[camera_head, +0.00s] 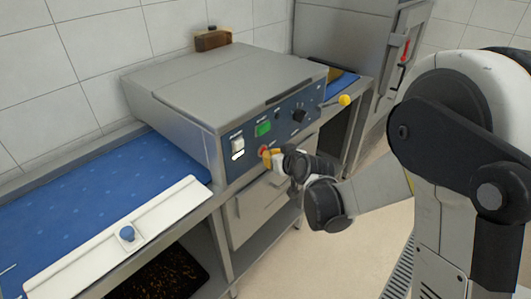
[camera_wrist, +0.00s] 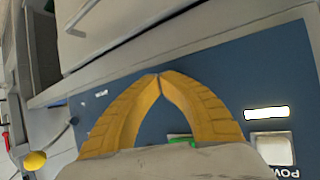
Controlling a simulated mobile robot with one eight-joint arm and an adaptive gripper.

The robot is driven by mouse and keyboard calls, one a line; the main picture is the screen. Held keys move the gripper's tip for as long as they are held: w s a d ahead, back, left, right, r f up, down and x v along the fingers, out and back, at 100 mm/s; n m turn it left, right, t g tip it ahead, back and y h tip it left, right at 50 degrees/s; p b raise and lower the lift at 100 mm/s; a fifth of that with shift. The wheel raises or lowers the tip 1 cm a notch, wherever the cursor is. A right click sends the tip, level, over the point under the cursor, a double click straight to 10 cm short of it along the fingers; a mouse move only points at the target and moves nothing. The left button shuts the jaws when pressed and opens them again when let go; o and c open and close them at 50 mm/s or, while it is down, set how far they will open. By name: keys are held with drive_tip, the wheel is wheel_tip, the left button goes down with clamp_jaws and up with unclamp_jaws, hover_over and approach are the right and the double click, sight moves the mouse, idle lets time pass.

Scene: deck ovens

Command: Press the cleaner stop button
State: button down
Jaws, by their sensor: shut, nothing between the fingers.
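The cleaner is a grey box with a blue control panel (camera_head: 226,150) on its front. In the wrist view my yellow fingers (camera_wrist: 159,76) are shut with tips together, in front of the blue panel (camera_wrist: 225,75). The red button is hidden there. The green button (camera_wrist: 180,138) shows partly behind the fingers.
A white power switch (camera_head: 237,145) is left of the green button. A black knob (camera_head: 299,115) and a yellow-tipped lever (camera_head: 344,100) are to the right. A blue belt surface (camera_head: 90,190) with a white bar (camera_head: 75,258) lies left. Open floor (camera_head: 345,250) lies in front.

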idle(0.3)
drive_tip(key=shift+s+d, duration=0.55)
drive_tip(key=shift+d, duration=0.2)
drive_tip(key=s+d, duration=0.1)
drive_tip(key=d, duration=0.1)
drive_tip(key=s+d+b, duration=0.1)
drive_tip(key=s+d, duration=0.1)
idle(0.9)
